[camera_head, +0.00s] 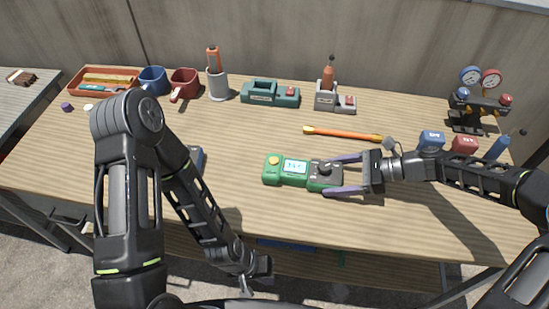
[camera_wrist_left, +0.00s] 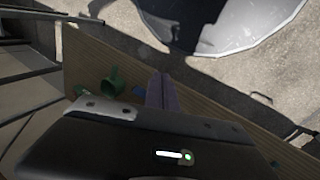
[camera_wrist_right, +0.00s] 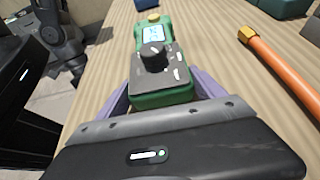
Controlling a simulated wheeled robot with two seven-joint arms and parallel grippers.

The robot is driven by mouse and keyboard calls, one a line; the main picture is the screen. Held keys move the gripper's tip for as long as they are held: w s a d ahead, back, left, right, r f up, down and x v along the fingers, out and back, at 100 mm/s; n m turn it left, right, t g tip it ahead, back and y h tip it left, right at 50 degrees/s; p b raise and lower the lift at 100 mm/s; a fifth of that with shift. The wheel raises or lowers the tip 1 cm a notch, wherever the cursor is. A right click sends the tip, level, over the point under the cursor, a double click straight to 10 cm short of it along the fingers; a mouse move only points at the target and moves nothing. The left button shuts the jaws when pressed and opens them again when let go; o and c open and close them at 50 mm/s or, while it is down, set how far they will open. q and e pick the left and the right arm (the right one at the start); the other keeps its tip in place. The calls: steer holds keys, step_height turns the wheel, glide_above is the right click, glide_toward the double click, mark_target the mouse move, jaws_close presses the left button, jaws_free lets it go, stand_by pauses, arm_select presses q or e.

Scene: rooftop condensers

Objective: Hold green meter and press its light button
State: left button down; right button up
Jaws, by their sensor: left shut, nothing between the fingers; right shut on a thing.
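The green meter (camera_head: 295,180) lies on the wooden table, with a lit screen (camera_head: 295,167), a yellow button (camera_head: 273,160) at its left end and a dark dial (camera_head: 324,169) at its right. My right gripper (camera_head: 333,175) is shut on the meter's dial end, one purple finger on each long side. In the right wrist view, the meter (camera_wrist_right: 165,98) sits between the fingers, screen and yellow button (camera_wrist_right: 153,17) beyond the dial. My left gripper (camera_head: 249,286) is shut and empty, low in front of the table edge. Its closed fingers (camera_wrist_left: 162,92) show in the left wrist view.
An orange rod (camera_head: 343,134) lies behind the meter. Along the back are a tray (camera_head: 72,88), mugs, tool holders and gauges (camera_head: 480,78). Small blue and red blocks (camera_head: 431,141) stand at right. My left arm partly hides a bluish thing (camera_head: 198,157). The table in front of the meter is clear.

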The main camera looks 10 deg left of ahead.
arm_select(q)
steer(key=s+a+f+n+g, duration=0.25)
steer(key=s+n, duration=0.25)
steer(key=n, duration=0.3)
steer(key=w+d+r+m+g+h, duration=0.1)
steer(key=w+d+r+m+h, duration=0.1)
steer(key=d+r, duration=1)
steer(key=w+d+r, duration=0.1)
steer(key=w+r, duration=0.4)
steer(key=r, duration=0.6)
steer(key=w+a+r+n+t, duration=0.1)
steer(key=w+r, duration=0.1)
steer(key=w, duration=0.1)
steer(key=w+a+r+n+t+h, duration=0.1)
steer(key=w+r+n, duration=0.1)
steer(key=w, duration=0.2)
steer(key=w+a+r+n+t, duration=0.1)
steer(key=w+r+t, duration=0.1)
steer(key=w, duration=0.2)
steer(key=shift+a+r, duration=0.3)
steer(key=w+a+r+n+t, duration=0.4)
steer(key=w+a+r, duration=0.4)
steer(key=w, duration=0.3)
steer(key=shift+a, duration=0.85)
